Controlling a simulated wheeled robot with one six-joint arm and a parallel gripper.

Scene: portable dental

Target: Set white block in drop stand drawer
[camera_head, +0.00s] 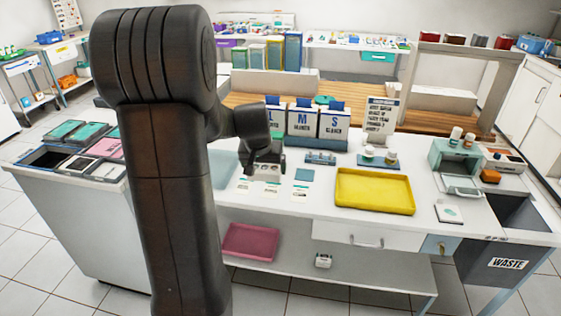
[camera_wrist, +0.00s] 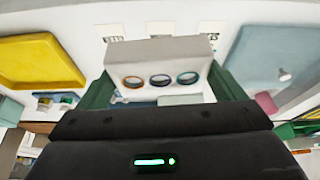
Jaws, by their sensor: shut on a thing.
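My gripper (camera_head: 264,163) is over the middle of the white counter, left of the yellow tray. In the wrist view my gripper (camera_wrist: 162,76) has its two green fingers on either side of a white block (camera_wrist: 158,50) and is shut on it. The block has three round holes with coloured rims. In the head view the white block (camera_head: 266,172) shows just below the gripper; I cannot tell if it touches the counter. A small teal stand (camera_head: 455,155) is at the right, with what looks like an open drawer (camera_head: 463,190) at its front. The drawer's inside is hardly visible.
The yellow tray (camera_head: 375,191) lies between my gripper and the teal stand, also in the wrist view (camera_wrist: 38,60). Bottles (camera_head: 391,158), a blue rack (camera_head: 320,158) and labelled boxes (camera_head: 333,123) stand behind. A white pad (camera_head: 448,213) lies before the stand; a waste bin (camera_head: 510,212) is at right.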

